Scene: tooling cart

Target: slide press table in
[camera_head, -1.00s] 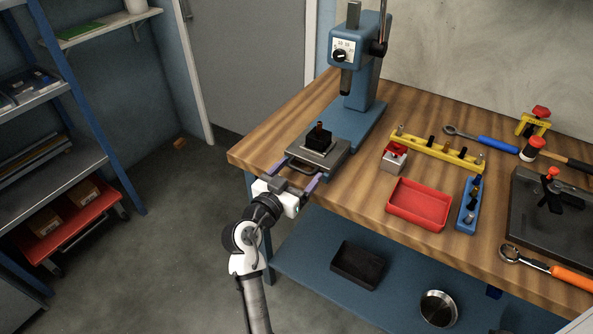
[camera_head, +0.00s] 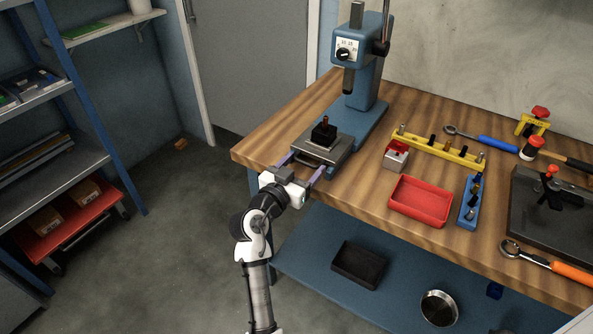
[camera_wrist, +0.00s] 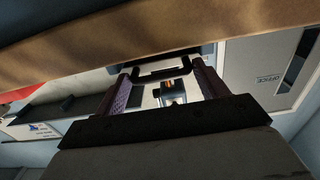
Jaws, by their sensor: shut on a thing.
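The press table (camera_head: 339,149) is a grey sliding plate at the front of the blue arbor press (camera_head: 371,80). A black block (camera_head: 324,133) with a reddish-brown pin stands on it. Its dark handle (camera_head: 306,160) faces the bench's near-left edge and also shows in the wrist view (camera_wrist: 160,73). My gripper (camera_head: 301,167) reaches over that edge. Its purple fingers are spread to either side of the handle and are shut on it across its width. The exact contact is hard to see. The plate's underside is hidden.
A red tray (camera_head: 420,201), a small grey box (camera_head: 396,156) with red contents and a yellow rack (camera_head: 437,148) stand right of the press on the wooden bench (camera_head: 358,186). A lower blue shelf (camera_head: 315,246) lies beneath. Open floor (camera_head: 165,250) is to the left.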

